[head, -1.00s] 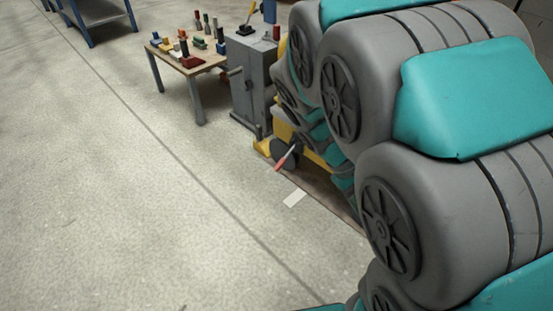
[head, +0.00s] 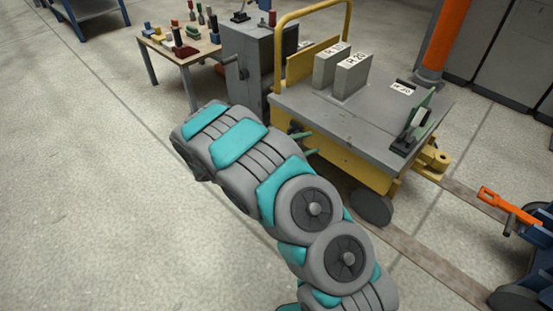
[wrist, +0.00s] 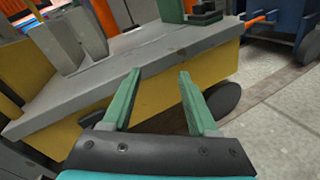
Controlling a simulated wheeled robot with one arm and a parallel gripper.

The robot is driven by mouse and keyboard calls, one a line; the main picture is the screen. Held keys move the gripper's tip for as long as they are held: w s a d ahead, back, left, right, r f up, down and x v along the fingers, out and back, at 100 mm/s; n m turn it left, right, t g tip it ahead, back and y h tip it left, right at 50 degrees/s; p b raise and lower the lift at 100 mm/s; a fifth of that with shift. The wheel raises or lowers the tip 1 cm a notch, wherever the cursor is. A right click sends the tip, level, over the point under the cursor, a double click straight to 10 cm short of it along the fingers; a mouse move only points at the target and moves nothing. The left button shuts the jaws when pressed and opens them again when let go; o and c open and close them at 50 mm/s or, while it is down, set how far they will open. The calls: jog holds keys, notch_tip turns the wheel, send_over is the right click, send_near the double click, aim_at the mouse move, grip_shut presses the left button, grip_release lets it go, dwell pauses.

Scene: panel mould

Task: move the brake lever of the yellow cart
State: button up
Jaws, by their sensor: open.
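The yellow cart (head: 352,166) stands right of centre in the head view, with a grey deck and a yellow handrail. Its yellow side also shows in the wrist view (wrist: 213,68). My gripper (head: 312,143) is open, its two green fingers beside the cart's near side, below the deck edge. In the wrist view my gripper (wrist: 160,72) has nothing between its fingers, and the fingertips overlap the deck edge in the picture.
Two grey blocks (head: 351,75) and a green-and-black fixture (head: 413,132) sit on the deck. A grey cabinet (head: 247,62) and a small table (head: 178,49) stand behind. A blue cart with an orange lever (head: 510,205) is at right. The left floor is clear.

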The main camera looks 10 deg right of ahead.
jog(key=w+a+f+n+t+y+b, duration=0.1)
jog(key=w+a+f+n+t+y, duration=0.2)
jog(key=a+f, duration=0.45)
jog(key=w+a+f+n+t+b, duration=0.1)
jog(key=w+a+f+n+t, duration=0.25)
jog(key=a+f+n, duration=0.35)
jog(key=shift+w+d+f+m+t, duration=0.1)
jog(key=shift+w+d+f+m, duration=0.25)
jog(key=shift+w+d, duration=0.65)
jog(key=shift+w+d+f+m+t, duration=0.15)
jog(key=shift+w+d+m, duration=0.4)
jog(key=shift+d, duration=0.7)
jog(key=shift+w+d+f+m+t, duration=0.1)
jog(key=shift+w+d+f+m, duration=0.15)
jog(key=shift+w+d, duration=0.75)
jog(key=shift+s+d, duration=0.15)
grip_shut()
